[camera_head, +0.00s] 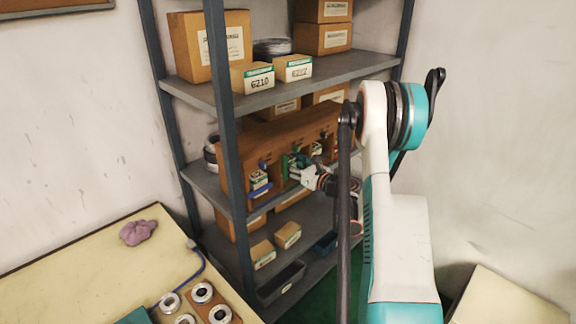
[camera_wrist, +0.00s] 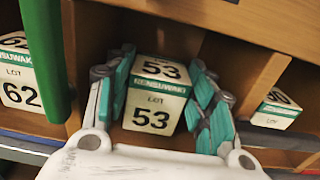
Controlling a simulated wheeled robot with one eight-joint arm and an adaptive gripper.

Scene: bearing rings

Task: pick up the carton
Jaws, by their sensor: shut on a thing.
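The carton (camera_wrist: 158,118) is a small white box with a green band, marked LOT 53, in the middle of the wrist view. It sits at a compartment of a brown wooden rack (camera_head: 264,137) on the middle shelf. My gripper (camera_wrist: 161,62) has one teal-padded finger on each side of the carton and is shut on it. In the head view my gripper (camera_head: 301,168) reaches the rack from the right and the held carton is hard to make out. Whether the carton rests on the compartment floor cannot be told.
A carton marked 62 (camera_wrist: 20,92) stands to the left, beyond a green upright (camera_wrist: 42,60). Another carton (camera_wrist: 276,109) sits to the right, past a wooden divider. The upper shelf (camera_head: 285,93) is above; a table (camera_head: 85,262) stands front left.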

